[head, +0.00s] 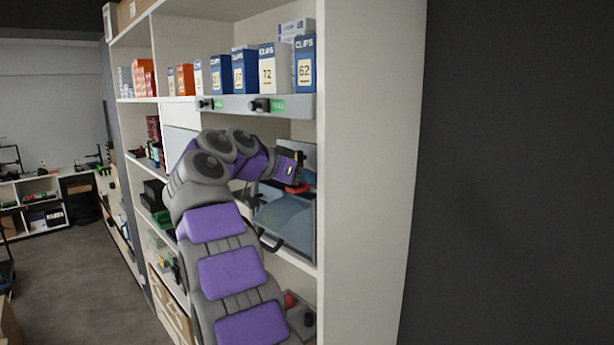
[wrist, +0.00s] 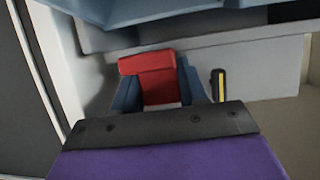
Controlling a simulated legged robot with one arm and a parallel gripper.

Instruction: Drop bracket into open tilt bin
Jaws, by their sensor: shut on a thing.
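My gripper (head: 303,181) is at the end of my purple and grey arm, inside the shelf bay at the right. In the wrist view my gripper (wrist: 158,98) has its two blue-grey fingers on either side of a red bracket (wrist: 147,64) and is shut on it. The red bracket also shows in the head view (head: 298,189), small, just above the open tilt bin (head: 288,220). The bin is blue-grey, tilted forward, with a dark handle at its front. The bracket appears apart from the bin. My arm hides the bin's left part, and its inside is hard to see.
A grey rail (head: 255,105) with dark knobs and green labels crosses the bay above my arm. Blue and white cartons (head: 267,68) stand on the shelf over it. The white shelf side panel (head: 365,170) is close to my gripper's right. Open floor lies at the left.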

